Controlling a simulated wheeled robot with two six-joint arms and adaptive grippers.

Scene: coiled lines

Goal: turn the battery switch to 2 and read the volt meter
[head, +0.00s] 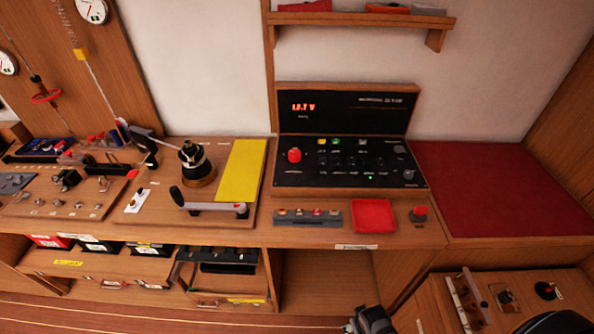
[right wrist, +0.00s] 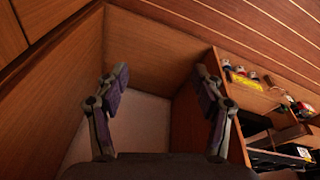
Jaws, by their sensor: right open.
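The volt meter's lit red digits (head: 304,107) show on the upright black panel (head: 345,118). They are blurred; they end in V and look like 12.7 or 13.7. A red knob (head: 294,155) sits on the sloping black panel below, and a dark rotary knob (head: 548,290) is on the low right cabinet. I cannot tell which is the battery switch, and no position marks are legible. My right gripper (right wrist: 161,72) is open and empty, facing a wooden recess in the right wrist view, away from the panel. My left gripper is not in view.
A winch (head: 197,165) and a lever stand left of the panel, near a yellow plate (head: 241,170). A red tray (head: 373,216) and a red button (head: 420,212) lie in front. A shelf (head: 362,19) overhangs the panel. The red mat (head: 485,185) at right is bare.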

